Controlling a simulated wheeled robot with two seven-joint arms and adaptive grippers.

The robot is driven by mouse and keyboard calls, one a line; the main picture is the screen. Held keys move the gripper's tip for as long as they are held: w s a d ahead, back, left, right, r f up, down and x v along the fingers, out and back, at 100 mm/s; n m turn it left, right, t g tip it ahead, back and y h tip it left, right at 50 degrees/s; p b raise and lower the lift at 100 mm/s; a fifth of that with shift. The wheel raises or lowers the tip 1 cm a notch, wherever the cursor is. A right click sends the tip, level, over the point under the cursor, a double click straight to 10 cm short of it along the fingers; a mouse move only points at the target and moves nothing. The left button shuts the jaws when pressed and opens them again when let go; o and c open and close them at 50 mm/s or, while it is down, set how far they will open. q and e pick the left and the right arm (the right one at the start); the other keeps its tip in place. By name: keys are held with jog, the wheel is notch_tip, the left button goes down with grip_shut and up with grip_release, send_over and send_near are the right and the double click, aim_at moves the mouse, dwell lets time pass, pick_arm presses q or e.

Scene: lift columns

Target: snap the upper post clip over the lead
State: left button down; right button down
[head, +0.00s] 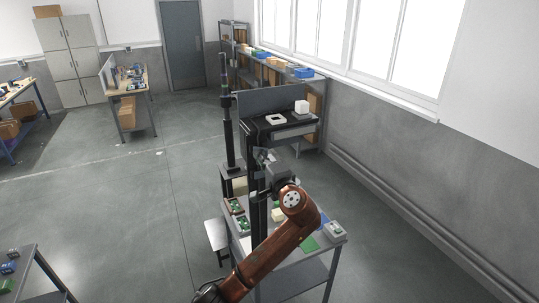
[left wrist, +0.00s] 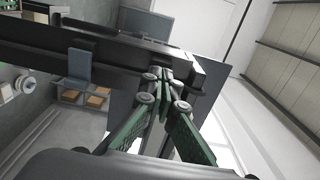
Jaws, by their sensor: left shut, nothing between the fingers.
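My left gripper (head: 267,158) is beside the black lift column (head: 257,205) in the head view, at the end of my copper-coloured arm. In the left wrist view its green-padded fingers (left wrist: 163,78) are shut with nothing between them. Their tips are close in front of a dark beam-like part (left wrist: 105,45); I cannot tell whether they touch it. A small grey-blue piece (left wrist: 79,68) sits on that beam, left of the fingers; I cannot tell whether it is a post clip. I cannot make out the lead in either view. My right gripper is not in view.
A workbench (head: 330,240) with small parts stands around the column's foot. A second thin post (head: 227,130) stands to the left. Shelving (head: 310,75) lines the window wall.

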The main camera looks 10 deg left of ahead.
pick_arm(q)
jog(key=v, duration=0.4)
jog(key=shift+s+d, duration=0.1)
jog(key=shift+s, duration=0.1)
dwell(0.4)
jog(key=shift+w+d, duration=0.1)
jog(key=shift+w+d, duration=0.65)
jog(key=shift+d, duration=0.3)
jog(key=shift+a, duration=0.1)
jog(key=shift+w, duration=0.15)
